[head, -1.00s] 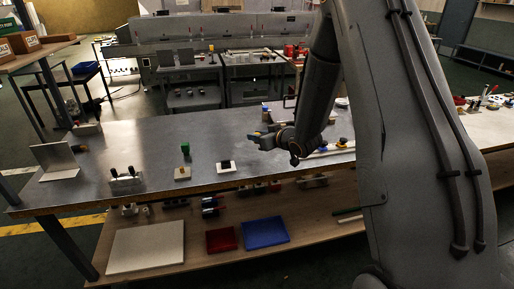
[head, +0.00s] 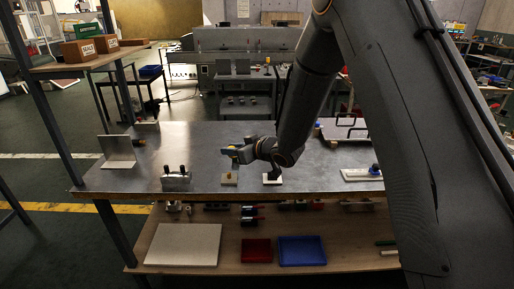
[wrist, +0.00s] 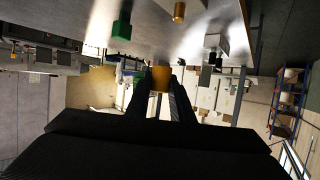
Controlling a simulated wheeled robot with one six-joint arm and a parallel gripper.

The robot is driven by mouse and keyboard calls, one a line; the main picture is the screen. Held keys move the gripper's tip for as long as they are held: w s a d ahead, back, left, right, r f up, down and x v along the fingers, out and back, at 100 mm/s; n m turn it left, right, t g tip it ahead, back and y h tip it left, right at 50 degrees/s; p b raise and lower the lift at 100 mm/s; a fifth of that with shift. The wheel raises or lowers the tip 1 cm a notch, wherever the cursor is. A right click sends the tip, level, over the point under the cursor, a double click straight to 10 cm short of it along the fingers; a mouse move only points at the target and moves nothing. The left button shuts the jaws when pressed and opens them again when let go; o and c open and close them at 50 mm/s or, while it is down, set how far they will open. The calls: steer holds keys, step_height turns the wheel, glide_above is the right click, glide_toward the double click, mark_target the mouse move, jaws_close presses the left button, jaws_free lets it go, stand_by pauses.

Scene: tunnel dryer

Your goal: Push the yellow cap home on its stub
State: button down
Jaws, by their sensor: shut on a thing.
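My gripper (head: 232,154) is above the bench, just over a small pale block (head: 229,181) with a brownish top. In the wrist view, which looks upside down, my two dark fingers (wrist: 160,92) are shut on a yellow-orange cap (wrist: 161,77). A brass-coloured round stub (wrist: 179,11) stands apart from the cap, near the top of that view; I cannot tell for sure that it is the cap's stub. A green block (wrist: 122,25) is to the left in the wrist view. The cap is too small to make out well in the head view.
A white plate with a dark piece (head: 272,181) is right of my gripper. A two-knobbed clamp block (head: 176,180) and an angle bracket (head: 118,152) stand to the left. Red (head: 256,251) and blue (head: 302,252) trays lie on the lower shelf. Bare bench lies behind the clamp block.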

mark_target(229, 173)
steer(key=shift+s+a, duration=0.25)
steer(key=shift+a, duration=0.55)
steer(key=shift+f+b, duration=1.7)
steer(key=shift+f, duration=1.2)
steer(key=shift+f+b, duration=0.9)
steer(key=shift+f, duration=0.85)
steer(key=c, duration=1.5)
jaws_free()
steer(key=shift+r, duration=0.1)
